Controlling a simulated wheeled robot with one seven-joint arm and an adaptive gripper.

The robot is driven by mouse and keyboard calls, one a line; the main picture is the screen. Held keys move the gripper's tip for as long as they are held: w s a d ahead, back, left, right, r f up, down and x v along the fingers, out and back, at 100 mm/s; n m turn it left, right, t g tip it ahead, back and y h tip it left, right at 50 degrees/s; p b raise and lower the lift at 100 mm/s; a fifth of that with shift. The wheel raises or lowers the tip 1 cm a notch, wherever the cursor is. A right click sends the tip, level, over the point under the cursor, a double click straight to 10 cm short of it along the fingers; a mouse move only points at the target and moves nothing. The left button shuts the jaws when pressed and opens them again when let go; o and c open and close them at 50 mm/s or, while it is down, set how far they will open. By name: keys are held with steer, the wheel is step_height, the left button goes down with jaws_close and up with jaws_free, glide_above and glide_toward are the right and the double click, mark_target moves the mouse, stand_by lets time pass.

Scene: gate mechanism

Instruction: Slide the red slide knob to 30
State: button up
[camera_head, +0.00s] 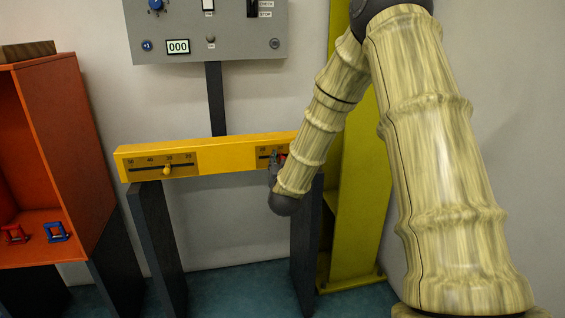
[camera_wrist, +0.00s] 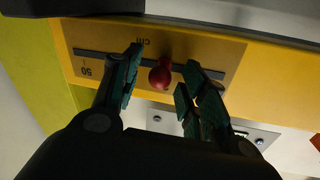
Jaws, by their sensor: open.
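The red slide knob (camera_wrist: 160,75) sits in the dark slot of a scale plate in the wrist view. Only a sliver of it shows in the head view, beside my gripper. The plate (camera_wrist: 215,62) is on the right part of a yellow beam (camera_head: 232,151); "50" and "cm" show on it upside down in the wrist view. My gripper (camera_wrist: 158,76) is open, with one finger on each side of the red knob and a visible gap to each. The scale marks around the knob are mostly hidden or too dark to read, so its value cannot be told.
A second slider with a yellow knob (camera_head: 167,170) is on the beam's left. A grey control panel (camera_head: 207,30) hangs above on a post. An orange cabinet (camera_head: 84,150) stands left, a yellow-green upright (camera_head: 352,210) right. The wall below the beam is clear between the legs.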

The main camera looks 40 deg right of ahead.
steer(key=shift+s, duration=0.1)
steer(key=v, duration=1.2)
